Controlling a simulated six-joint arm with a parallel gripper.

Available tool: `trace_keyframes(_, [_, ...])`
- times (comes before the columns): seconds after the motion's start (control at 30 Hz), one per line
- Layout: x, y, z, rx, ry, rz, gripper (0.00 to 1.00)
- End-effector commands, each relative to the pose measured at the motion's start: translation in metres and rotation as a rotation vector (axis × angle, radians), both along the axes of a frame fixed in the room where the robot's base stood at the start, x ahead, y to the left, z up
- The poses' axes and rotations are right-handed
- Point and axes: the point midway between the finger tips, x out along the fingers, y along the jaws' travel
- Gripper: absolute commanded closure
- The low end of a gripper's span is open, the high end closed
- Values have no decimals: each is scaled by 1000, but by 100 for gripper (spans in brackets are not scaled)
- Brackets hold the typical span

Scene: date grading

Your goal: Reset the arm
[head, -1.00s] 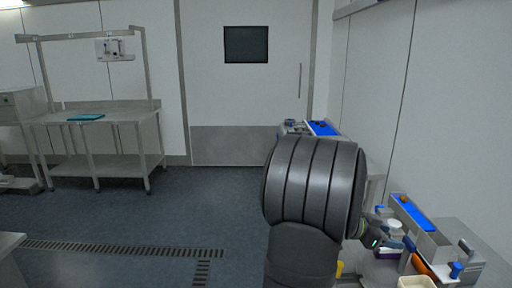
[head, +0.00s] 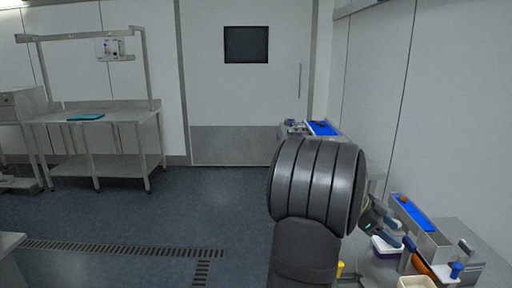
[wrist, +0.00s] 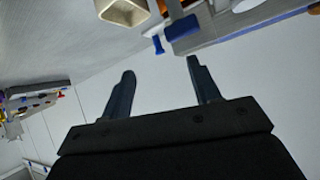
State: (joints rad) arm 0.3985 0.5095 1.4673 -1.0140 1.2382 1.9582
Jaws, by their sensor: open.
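My gripper (wrist: 161,75) is open and empty in the wrist view, its two dark fingers apart with only pale wall or floor surface behind them. In the head view my gripper (head: 402,233) shows small at the right, partly hidden behind my own arm, above the steel bench. It is beside the blue-topped conveyor (head: 416,214), apart from it as far as I can tell.
A cream tub (head: 415,284) and a white tray with a purple base (head: 384,248) stand on the bench. An orange-brown date (head: 404,198) lies on the conveyor. A blue-capped item (head: 456,269) is at the right.

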Motion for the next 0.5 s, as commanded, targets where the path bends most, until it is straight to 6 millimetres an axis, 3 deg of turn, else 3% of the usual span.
trace_keyframes(0.5, [6, -56, -17, 252, -137, -317, 44])
